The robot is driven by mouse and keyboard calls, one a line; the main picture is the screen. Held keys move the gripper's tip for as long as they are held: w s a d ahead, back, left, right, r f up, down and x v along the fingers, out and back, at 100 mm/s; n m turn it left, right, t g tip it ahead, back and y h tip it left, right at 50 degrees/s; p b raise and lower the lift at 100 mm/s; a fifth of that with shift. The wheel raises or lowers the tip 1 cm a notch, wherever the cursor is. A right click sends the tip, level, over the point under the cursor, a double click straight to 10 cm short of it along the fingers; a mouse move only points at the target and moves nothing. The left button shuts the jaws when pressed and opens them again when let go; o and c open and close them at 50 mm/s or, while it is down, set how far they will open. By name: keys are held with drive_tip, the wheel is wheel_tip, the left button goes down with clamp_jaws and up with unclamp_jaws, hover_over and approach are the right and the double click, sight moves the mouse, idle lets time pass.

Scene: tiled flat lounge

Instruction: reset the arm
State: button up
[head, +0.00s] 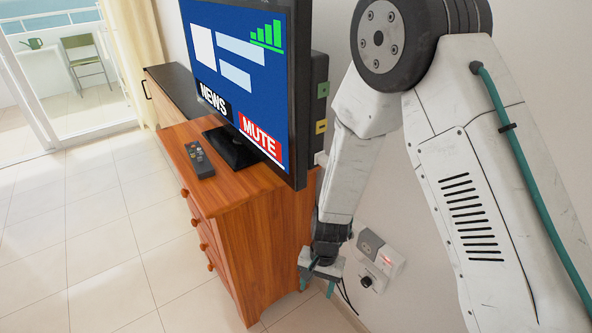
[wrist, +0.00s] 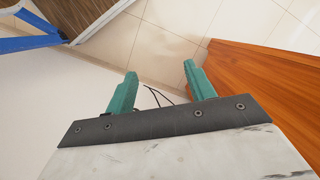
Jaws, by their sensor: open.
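My gripper (head: 317,287) hangs at the end of my bent arm, low beside the right side of the wooden dresser and in front of the wall socket.
The orange wooden dresser (head: 235,225) bears a television (head: 245,80) and a remote (head: 199,159). A wall socket (head: 378,257) with a plug, red light and dark cable is close to my gripper. Tiled floor (head: 90,240) at left is clear.

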drive_tip(key=s+d+r+n, duration=0.1)
drive_tip(key=s+d+r, duration=0.15)
drive_tip(key=r, duration=0.55)
drive_tip(key=s+d+r+n+g, duration=0.15)
drive_tip(key=d+r, duration=0.25)
drive_tip(key=r, duration=0.4)
drive_tip(key=s+d+r+n, duration=0.2)
drive_tip(key=d+r, duration=0.1)
drive_tip(key=r, duration=0.5)
drive_tip(key=s+d+r+t, duration=0.2)
drive_tip(key=s+d+r, duration=0.3)
drive_tip(key=r, duration=0.3)
drive_tip(key=s+d+r+t+h, duration=0.1)
drive_tip(key=s+d+r+t, duration=0.2)
drive_tip(key=s+d+r, duration=0.3)
wheel_tip(320, 180, up, 2)
drive_tip(key=shift+s+d+m, duration=0.15)
drive_tip(key=shift+d+m, duration=0.15)
drive_tip(key=shift+m, duration=0.15)
